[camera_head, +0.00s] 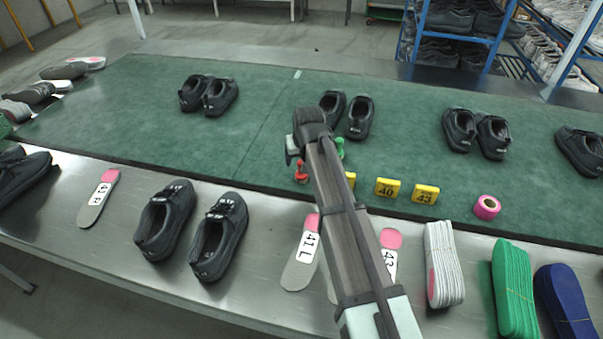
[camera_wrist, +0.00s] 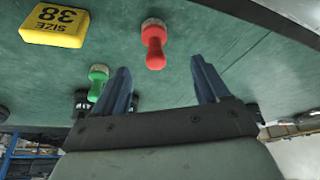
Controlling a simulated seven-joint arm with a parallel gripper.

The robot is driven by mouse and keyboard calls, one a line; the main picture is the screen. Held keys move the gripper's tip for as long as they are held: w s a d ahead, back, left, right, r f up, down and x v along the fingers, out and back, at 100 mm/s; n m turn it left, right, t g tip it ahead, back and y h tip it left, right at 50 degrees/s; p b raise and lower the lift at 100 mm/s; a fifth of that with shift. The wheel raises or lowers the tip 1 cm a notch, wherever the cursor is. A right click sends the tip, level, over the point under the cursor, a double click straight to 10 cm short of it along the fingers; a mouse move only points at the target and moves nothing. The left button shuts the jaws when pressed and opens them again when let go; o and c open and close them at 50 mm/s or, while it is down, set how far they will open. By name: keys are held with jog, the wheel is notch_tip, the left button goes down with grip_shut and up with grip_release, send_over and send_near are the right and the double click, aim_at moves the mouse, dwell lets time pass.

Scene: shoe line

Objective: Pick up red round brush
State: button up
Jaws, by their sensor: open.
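The red round brush (camera_wrist: 154,46) stands on the green mat in the wrist view, its red handle toward me. It lies just beyond the gap between the fingertips of my gripper (camera_wrist: 162,70), which is open and empty. The brush is apart from both fingers. In the head view the red brush (camera_head: 301,171) shows beside the end of my arm, partly hidden. A green round brush (camera_wrist: 98,82) stands nearby, close to one finger in the wrist picture. It also shows in the head view (camera_head: 340,149), partly behind my arm.
A yellow size 38 block (camera_wrist: 55,26) sits near the brushes. More yellow size blocks (camera_head: 387,187) and a pink tape roll (camera_head: 487,207) lie to the right. Black shoes (camera_head: 346,115) stand behind on the green mat (camera_head: 270,85). Insoles and shoes occupy the metal ledge in front.

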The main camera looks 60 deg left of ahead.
aim_at(300, 165)
jog(key=x, duration=0.5)
jog(key=shift+w+a+f, duration=0.1)
jog(key=shift+a+f, duration=0.05)
jog(key=shift+f, duration=0.25)
jog(key=shift+w+x, duration=0.15)
jog(key=shift+x, duration=1.1)
jog(key=shift+w+x, duration=0.2)
jog(key=shift+x, duration=1.1)
jog(key=shift+c, duration=0.4)
jog(key=c, duration=1)
jog(key=shift+r, duration=0.2)
